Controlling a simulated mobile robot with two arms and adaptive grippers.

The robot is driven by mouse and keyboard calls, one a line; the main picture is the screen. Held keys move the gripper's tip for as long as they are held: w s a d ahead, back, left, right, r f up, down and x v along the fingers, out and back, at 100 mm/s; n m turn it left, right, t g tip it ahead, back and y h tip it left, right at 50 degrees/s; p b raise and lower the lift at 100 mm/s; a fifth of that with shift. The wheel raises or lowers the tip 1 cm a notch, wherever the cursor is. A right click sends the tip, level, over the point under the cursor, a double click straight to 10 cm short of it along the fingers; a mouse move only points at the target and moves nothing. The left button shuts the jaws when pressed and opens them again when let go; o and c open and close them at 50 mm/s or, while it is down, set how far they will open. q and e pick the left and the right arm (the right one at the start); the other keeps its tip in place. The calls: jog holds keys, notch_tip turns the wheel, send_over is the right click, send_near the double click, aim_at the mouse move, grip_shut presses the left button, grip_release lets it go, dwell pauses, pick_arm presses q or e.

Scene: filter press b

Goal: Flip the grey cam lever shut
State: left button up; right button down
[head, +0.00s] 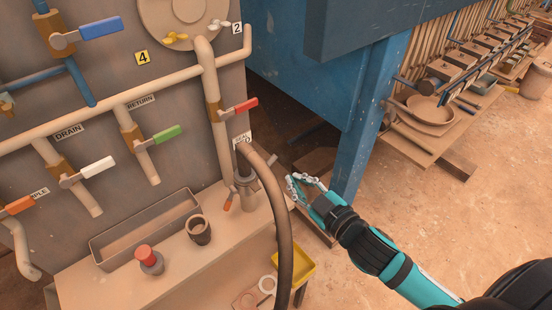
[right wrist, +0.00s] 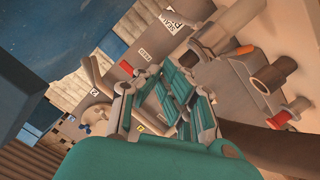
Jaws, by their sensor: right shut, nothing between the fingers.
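A grey hose coupling (head: 245,190) stands upright on the bench ledge below a wall pipe, with a dark hose (head: 284,230) arching beside it. A short grey lever (head: 272,161) sticks out to the right beside the hose; it looks like the grey cam lever, swung outward. An orange lever (head: 228,200) hangs on the coupling's left side. My right gripper (head: 297,186) is shut and empty, to the right of the coupling and apart from it. In the right wrist view its fingers (right wrist: 165,90) fill the middle, with the coupling (right wrist: 228,30) beyond. My left gripper is not in view.
A red-handled valve (head: 238,109) is on the pipe above. A grey tray (head: 145,228), a cup (head: 199,229) and a red-capped item (head: 148,260) stand on the ledge. A yellow bin (head: 294,265) sits below. A blue post (head: 372,120) rises close behind my right gripper.

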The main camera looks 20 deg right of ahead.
jog(key=shift+w, duration=0.15)
jog(key=p, duration=0.3)
send_near(268, 165)
jog(key=w+a+r, duration=0.2)
jog(key=w+r, duration=0.2)
jog(key=r, duration=0.1)
jog(key=shift+w+d+f, duration=0.25)
jog(key=shift+w+f, duration=0.55)
jog(key=shift+w, duration=0.05)
jog(key=shift+w+d+f, duration=0.25)
jog(key=shift+w+f, duration=0.6)
jog(key=shift+w, duration=0.05)
